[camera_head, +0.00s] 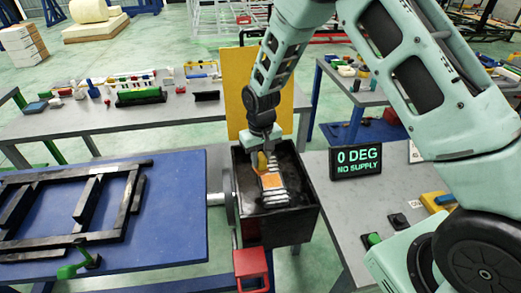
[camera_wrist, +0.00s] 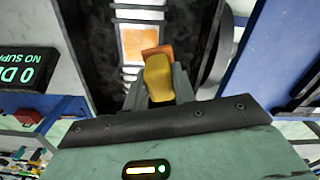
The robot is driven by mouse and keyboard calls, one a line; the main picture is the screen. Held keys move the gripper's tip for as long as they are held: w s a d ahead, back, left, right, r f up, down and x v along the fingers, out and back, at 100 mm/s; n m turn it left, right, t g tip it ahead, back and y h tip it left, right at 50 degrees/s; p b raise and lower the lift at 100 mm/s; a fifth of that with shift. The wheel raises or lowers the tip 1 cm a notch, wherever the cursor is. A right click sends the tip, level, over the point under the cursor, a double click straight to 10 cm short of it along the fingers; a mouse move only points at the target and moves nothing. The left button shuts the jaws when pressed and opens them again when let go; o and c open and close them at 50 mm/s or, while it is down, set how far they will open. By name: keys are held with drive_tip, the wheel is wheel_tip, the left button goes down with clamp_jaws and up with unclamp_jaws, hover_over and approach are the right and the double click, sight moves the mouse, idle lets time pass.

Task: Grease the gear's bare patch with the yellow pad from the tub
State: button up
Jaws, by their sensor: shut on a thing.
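My gripper (camera_head: 262,147) points down over the open black housing and is shut on the yellow pad (camera_wrist: 158,80). The pad also shows in the head view (camera_head: 262,160); its far end in the wrist view is orange-brown. The gear (camera_head: 270,201) sits in the housing, with pale teeth showing. Its bare patch (camera_head: 271,181) is an orange area among the teeth, and it shows in the wrist view (camera_wrist: 138,45) just beyond the pad's tip. The pad looks close to the patch; I cannot tell whether it touches. I cannot identify the tub for certain.
The black housing (camera_head: 285,228) has raised walls around the gear. A yellow panel (camera_head: 238,90) stands behind it. A display (camera_head: 357,161) at right reads "0 DEG NO SUPPLY". A red box (camera_head: 251,266) is in front. A blue table (camera_head: 150,235) with a black frame lies left.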

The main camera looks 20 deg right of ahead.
drive_tip(key=shift+r+p, duration=0.55)
drive_tip(key=shift+r, duration=0.7)
